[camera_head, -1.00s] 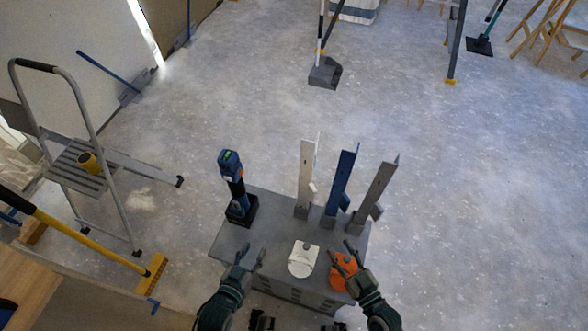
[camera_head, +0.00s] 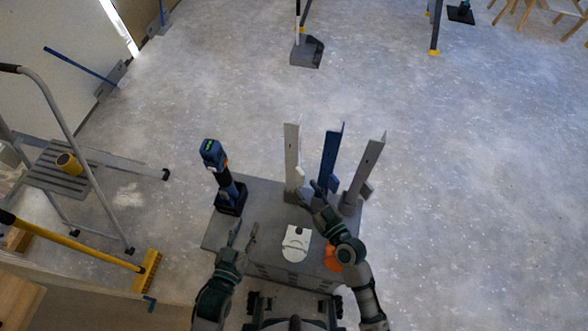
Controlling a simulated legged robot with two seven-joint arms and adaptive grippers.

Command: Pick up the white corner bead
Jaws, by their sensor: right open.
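The white corner bead (camera_head: 292,156) stands upright in a grey holder at the back of the grey cart top (camera_head: 262,203). It is the leftmost of three upright beads. My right gripper (camera_head: 311,190) is open, just right of the lower part of the white bead and in front of the blue bead's base. Whether it touches either bead cannot be told. My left gripper (camera_head: 242,235) is open and empty over the cart's front left edge, apart from the beads.
A blue bead (camera_head: 331,153) and a grey bead (camera_head: 366,166) stand to the right of the white one. A blue drill (camera_head: 220,172) stands at the left. A white round-ended tool (camera_head: 296,243) and an orange item (camera_head: 332,260) lie at the front.

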